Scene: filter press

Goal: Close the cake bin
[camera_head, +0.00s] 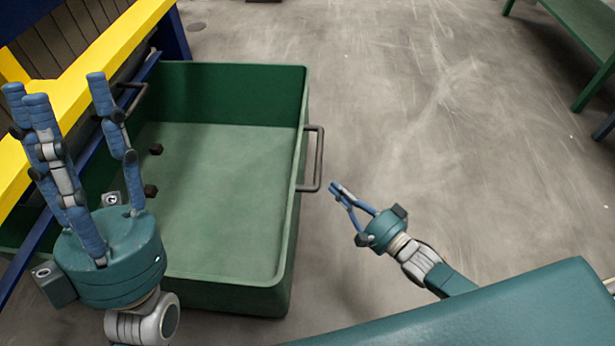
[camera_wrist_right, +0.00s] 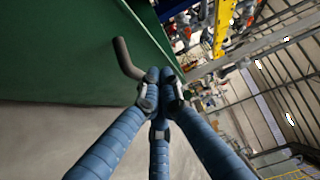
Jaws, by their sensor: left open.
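The cake bin (camera_head: 218,294) is a large open-topped green bin on the floor in the head view. Its left side runs beside and partly behind the yellow and blue frame. A dark bar handle (camera_head: 319,160) sticks out from its right wall; it also shows in the right wrist view (camera_wrist_right: 125,58). My right gripper (camera_head: 335,188) is just right of this handle, its blue fingertips drawn together, with a small gap seen from the head. In the wrist view the fingertips overlap the handle's end, so contact is unclear. My left gripper (camera_head: 58,90) is open and empty, over the bin's left side.
A yellow beam (camera_head: 92,62) and blue frame parts (camera_head: 172,36) stand along the left. Another dark handle (camera_head: 133,97) is at the bin's left side. Two small dark lumps (camera_head: 151,190) show inside the bin. A green table (camera_head: 580,30) stands far right. The floor between is clear.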

